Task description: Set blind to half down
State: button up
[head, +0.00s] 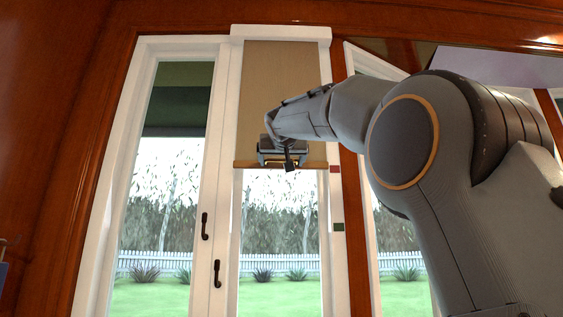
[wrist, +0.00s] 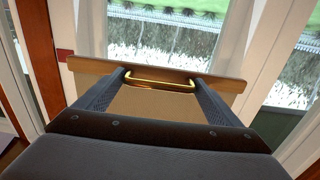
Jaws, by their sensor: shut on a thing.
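The tan blind (head: 255,100) hangs over the upper part of the middle window in the head view. Its wooden bottom bar (head: 246,164) is level with a red mark (head: 335,169) on the right side of the frame. A green mark (head: 338,227) sits lower on that frame. In the wrist view a brass handle (wrist: 160,85) is on the bottom bar (wrist: 222,83).
A glazed door or window (head: 160,205) stands to the left, with dark handles (head: 205,226) on the frame between. Wooden trim (head: 355,200) and another window are to the right, partly behind my arm. The glass below the bar is uncovered, with nothing in front of it.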

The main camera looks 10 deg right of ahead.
jog(key=o, duration=1.3)
jog(key=shift+o, duration=0.2)
jog(key=s+a+b, duration=0.1)
jog(key=s, duration=0.6)
jog(key=shift+s+a, duration=0.3)
jog(key=shift+s, duration=0.05)
